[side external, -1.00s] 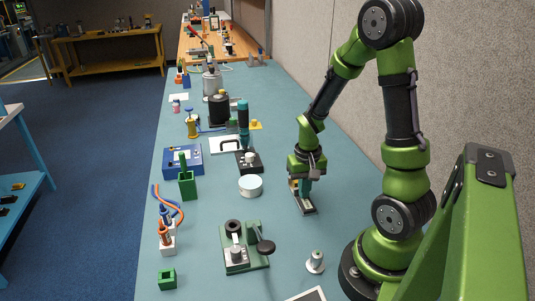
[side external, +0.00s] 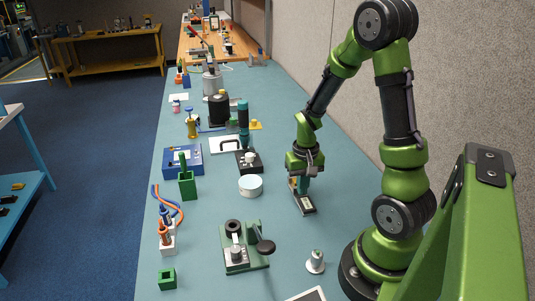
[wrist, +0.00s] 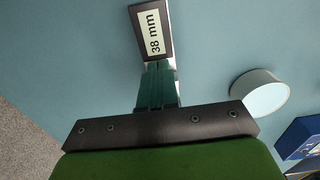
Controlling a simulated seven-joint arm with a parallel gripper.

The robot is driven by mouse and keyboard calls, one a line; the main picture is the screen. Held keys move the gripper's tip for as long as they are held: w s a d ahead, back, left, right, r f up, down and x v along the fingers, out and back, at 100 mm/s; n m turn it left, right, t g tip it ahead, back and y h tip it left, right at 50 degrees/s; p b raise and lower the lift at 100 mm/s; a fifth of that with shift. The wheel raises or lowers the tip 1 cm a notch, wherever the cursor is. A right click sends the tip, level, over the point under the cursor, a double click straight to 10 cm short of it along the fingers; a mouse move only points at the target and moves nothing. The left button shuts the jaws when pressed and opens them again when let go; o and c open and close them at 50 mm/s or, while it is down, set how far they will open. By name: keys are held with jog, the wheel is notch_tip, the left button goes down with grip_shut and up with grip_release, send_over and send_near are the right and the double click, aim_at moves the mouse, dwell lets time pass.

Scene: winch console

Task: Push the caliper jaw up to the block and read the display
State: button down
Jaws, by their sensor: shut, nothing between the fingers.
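The caliper (side external: 307,204) lies on the blue-green bench below my gripper. Its dark body with a pale display also shows in the wrist view (wrist: 153,33), and the display reads "38 mm". My gripper (side external: 299,190) points down at the far end of the caliper. Its teal fingers (wrist: 158,68) are shut with nothing between them, and they overlap the caliper just below the display in the wrist view. The sliding jaw and the block are hidden behind the fingers, so I cannot tell whether they touch.
A pale round container (side external: 250,186) stands left of the caliper, also in the wrist view (wrist: 262,93). A green fixture with a black knob (side external: 245,249) and a small metal post (side external: 316,262) stand nearer the camera. A blue box (side external: 183,162) is further left. Bench around the caliper is clear.

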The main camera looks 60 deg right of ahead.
jog(key=shift+w+d, duration=0.45)
jog(key=shift+d, duration=0.05)
dwell(0.3)
jog(key=shift+a, duration=0.1)
jog(key=shift+s+a, duration=0.3)
jog(key=shift+s, duration=0.05)
notch_tip(320, 180, up, 7)
dwell(0.8)
jog(key=s+a+r+n+t+y, duration=0.2)
jog(key=a+r+n+t, duration=0.3)
jog(key=a+r, duration=1)
jog(key=a+t, duration=0.2)
jog(key=a, duration=0.1)
jog(key=shift+s+a, duration=0.15)
jog(key=shift+a, duration=0.1)
